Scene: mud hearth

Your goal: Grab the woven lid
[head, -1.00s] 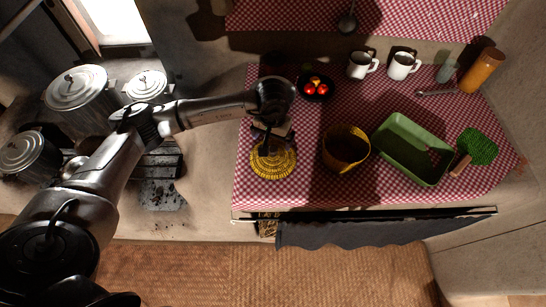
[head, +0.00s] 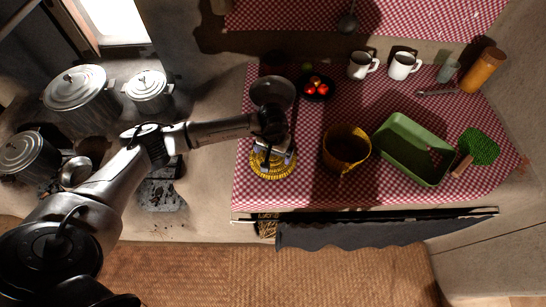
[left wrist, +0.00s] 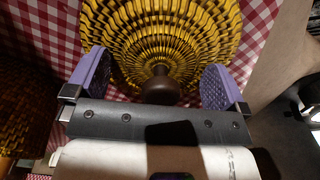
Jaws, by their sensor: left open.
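The woven lid (head: 271,173) is yellow and round, lying on the red checked cloth at the left end of the counter. My left gripper (head: 273,156) is above it and hides its middle. In the left wrist view the lid (left wrist: 160,35) fills the top, with a dark round knob (left wrist: 161,86) at its centre. The left gripper (left wrist: 156,82) is open, its purple pads on either side of the knob and apart from it. My right gripper is not in view.
A woven basket (head: 346,147) stands right of the lid, with a green tub (head: 412,147) beyond it. A bowl of red fruit (head: 317,88) and white mugs (head: 361,66) stand behind. Pots (head: 80,90) are on the stove at left. Some cloth between lid and basket is clear.

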